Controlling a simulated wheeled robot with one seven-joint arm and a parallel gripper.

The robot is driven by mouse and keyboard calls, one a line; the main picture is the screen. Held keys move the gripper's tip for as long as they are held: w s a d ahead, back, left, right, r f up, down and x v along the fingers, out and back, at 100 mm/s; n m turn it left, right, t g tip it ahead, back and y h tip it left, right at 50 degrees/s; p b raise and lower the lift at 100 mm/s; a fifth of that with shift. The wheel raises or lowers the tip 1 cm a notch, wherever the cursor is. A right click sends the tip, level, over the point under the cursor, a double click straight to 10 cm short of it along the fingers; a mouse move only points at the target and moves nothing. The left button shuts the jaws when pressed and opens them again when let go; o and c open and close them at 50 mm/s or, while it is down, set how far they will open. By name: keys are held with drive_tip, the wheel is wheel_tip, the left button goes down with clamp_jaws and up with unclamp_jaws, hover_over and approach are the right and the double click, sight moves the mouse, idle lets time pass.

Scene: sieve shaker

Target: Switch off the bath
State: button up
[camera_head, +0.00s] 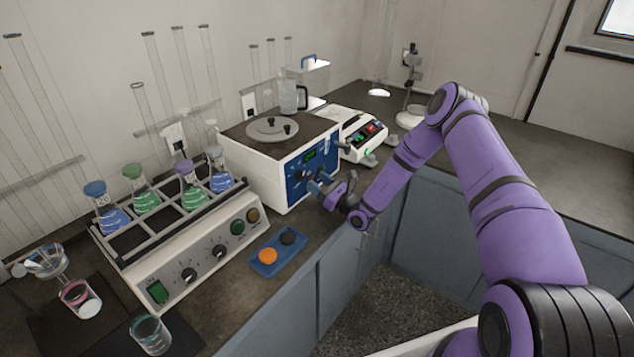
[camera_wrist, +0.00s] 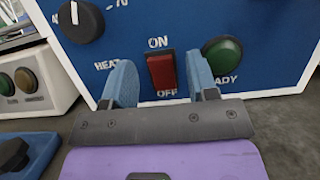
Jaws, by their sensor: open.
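The bath (camera_head: 280,165) is a white box with a dark top and a blue front panel, standing on the bench in the middle of the head view. In the wrist view its blue panel (camera_wrist: 130,50) carries a red rocker switch (camera_wrist: 161,72) with ON above and OFF below. A green READY lamp (camera_wrist: 222,56) is right of the switch and a black knob (camera_wrist: 80,20) is up to the left. My gripper (camera_head: 317,187) is at the panel, open and empty. In the wrist view its blue fingers (camera_wrist: 162,82) stand either side of the switch; contact cannot be told.
A shaker (camera_head: 180,255) with several flasks stands to the left. A blue tray (camera_head: 277,252) with an orange and a black knob-like piece lies before it. A white device (camera_head: 362,135) is right of the bath. Beakers (camera_head: 150,335) are front left.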

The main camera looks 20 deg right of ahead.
drive_tip(key=s+r+v, duration=0.1)
drive_tip(key=r+v, duration=0.2)
drive_tip(key=v, duration=1.2)
drive_tip(key=shift+s+d, duration=0.2)
drive_tip(key=shift+d, duration=0.3)
drive_tip(key=shift+r, duration=0.15)
drive_tip(key=s+a+r+n+g+y, duration=0.1)
drive_tip(key=s+a+r+n+g, duration=0.25)
drive_tip(key=r+n+g, duration=0.45)
drive_tip(key=s+a+r+n+g, duration=0.3)
drive_tip(key=s+r+n+g, duration=0.15)
drive_tip(key=r, duration=0.55)
drive_tip(key=s+a+r+n+g+y, duration=0.1)
drive_tip(key=s+a+r+n+g, duration=0.25)
drive_tip(key=r+n+g, duration=0.45)
drive_tip(key=s+d+r+n+t+h, duration=0.3)
drive_tip(key=s+r+n+t+h, duration=0.1)
drive_tip(key=s+r+h, duration=0.3)
drive_tip(key=s+d+r+n+t+h, duration=0.3)
drive_tip(key=s+r+h, duration=0.4)
drive_tip(key=s+r, duration=0.4)
drive_tip(key=s+n+t, duration=0.1)
drive_tip(key=s, duration=0.3)
drive_tip(key=shift+s+d+r+h, duration=0.3)
drive_tip(key=shift+s, duration=0.1)
